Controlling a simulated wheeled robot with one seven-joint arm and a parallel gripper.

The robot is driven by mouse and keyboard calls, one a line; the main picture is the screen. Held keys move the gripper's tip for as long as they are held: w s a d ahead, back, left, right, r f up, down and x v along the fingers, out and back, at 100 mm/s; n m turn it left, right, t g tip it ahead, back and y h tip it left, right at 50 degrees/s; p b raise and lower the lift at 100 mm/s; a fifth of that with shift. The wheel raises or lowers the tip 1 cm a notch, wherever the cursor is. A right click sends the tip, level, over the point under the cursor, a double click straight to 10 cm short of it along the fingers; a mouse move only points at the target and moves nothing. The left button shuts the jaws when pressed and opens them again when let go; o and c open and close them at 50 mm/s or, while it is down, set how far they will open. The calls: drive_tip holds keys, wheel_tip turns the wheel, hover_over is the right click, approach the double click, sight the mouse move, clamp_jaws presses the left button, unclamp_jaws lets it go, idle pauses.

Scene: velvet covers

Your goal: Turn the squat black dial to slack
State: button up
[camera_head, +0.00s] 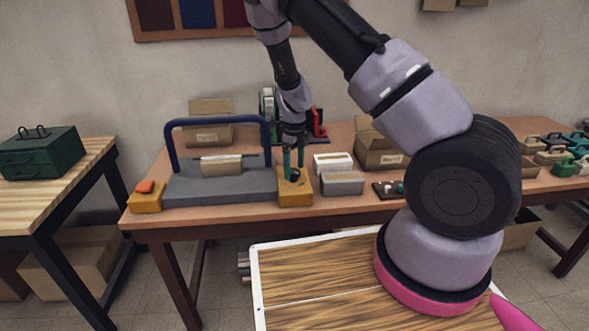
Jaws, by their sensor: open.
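The squat black dial (295,175) sits on a yellow block (296,193) at the right end of a grey machine base. My gripper (294,168) points down over the dial from above. Its two teal fingers stand apart, one on either side of the dial. I cannot tell whether the fingers touch it. The markings around the dial, slack among them, are too small to read, and the fingers partly cover the dial.
A dark blue hoop (219,122) rises from the grey base (220,187), left of my gripper. An orange button (145,186) is at its left end. White and grey boxes (342,184) stand close on the right. A cardboard box (377,153) is behind them.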

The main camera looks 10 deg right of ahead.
drive_tip(key=shift+f, duration=0.5)
drive_tip(key=shift+c, duration=0.3)
drive_tip(key=c, duration=1.3)
